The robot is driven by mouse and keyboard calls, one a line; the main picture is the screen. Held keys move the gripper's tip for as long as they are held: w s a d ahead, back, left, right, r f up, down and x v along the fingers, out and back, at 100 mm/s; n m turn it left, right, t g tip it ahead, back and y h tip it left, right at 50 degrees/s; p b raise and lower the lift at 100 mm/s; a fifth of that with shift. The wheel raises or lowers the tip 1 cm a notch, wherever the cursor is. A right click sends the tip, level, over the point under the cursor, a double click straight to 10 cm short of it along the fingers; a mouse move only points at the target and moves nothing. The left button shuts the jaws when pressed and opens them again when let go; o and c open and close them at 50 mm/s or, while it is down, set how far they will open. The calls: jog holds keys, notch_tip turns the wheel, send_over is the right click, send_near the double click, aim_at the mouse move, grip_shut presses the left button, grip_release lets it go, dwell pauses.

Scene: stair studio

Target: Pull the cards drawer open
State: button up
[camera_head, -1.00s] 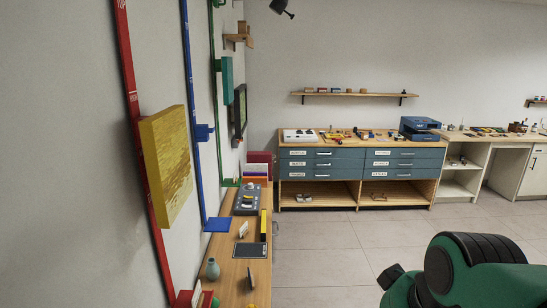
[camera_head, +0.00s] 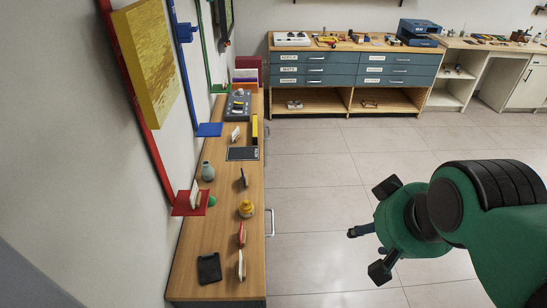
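A blue drawer cabinet (camera_head: 354,69) stands against the back wall with two columns of labelled drawers, all shut. Most of its labels are too small to read, so I cannot tell whether one of them is the cards drawer. The long wooden counter (camera_head: 205,258) on the left has a pale bar handle (camera_head: 270,222) on its right-hand side; its front is seen too steeply to read any label. My gripper (camera_head: 372,230) is at the right, in the air over the floor, apart from the counter and cabinet. Its dark fingers are spread, with nothing between them.
A red shelf (camera_head: 190,203) juts from the left wall. The tiled floor (camera_head: 320,170) between counter and cabinet is clear.

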jog(key=shift+c, duration=0.9)
jog(key=w+a+f+m+g+y+p, duration=0.1)
jog(key=w+a+f+m+g+y, duration=0.1)
jog(key=w+f+m, duration=0.55)
jog(key=w+a+f+m+g+y+p, duration=0.1)
jog(key=w+f+m+g+y, duration=0.2)
jog(key=w, duration=0.8)
jog(key=w+a+f+m+g+y+p, duration=0.15)
jog(key=w+f+m, duration=0.25)
jog(key=w+m, duration=0.4)
jog(key=w+f+m+g+y, duration=0.1)
jog(key=w+f+m+y, duration=0.3)
jog(key=f, duration=0.4)
jog(key=w+f+m+y, duration=0.1)
jog(key=w+f+m, duration=0.4)
jog(key=f, duration=0.4)
jog(key=m+t+y+p, duration=0.15)
jog(key=m+y, duration=0.25)
jog(key=m, duration=0.5)
send_near(273, 224)
jog(key=f+v, duration=0.1)
jog(key=v, duration=0.4)
jog(key=shift+d+r, duration=0.45)
jog(key=shift+d, duration=0.1)
jog(key=shift+s+a+n, duration=0.1)
jog(key=shift+a+n, duration=0.05)
jog(key=shift+n, duration=0.1)
jog(key=b+x, duration=0.2)
jog(key=x, duration=1.1)
jog(key=shift+a, duration=0.35)
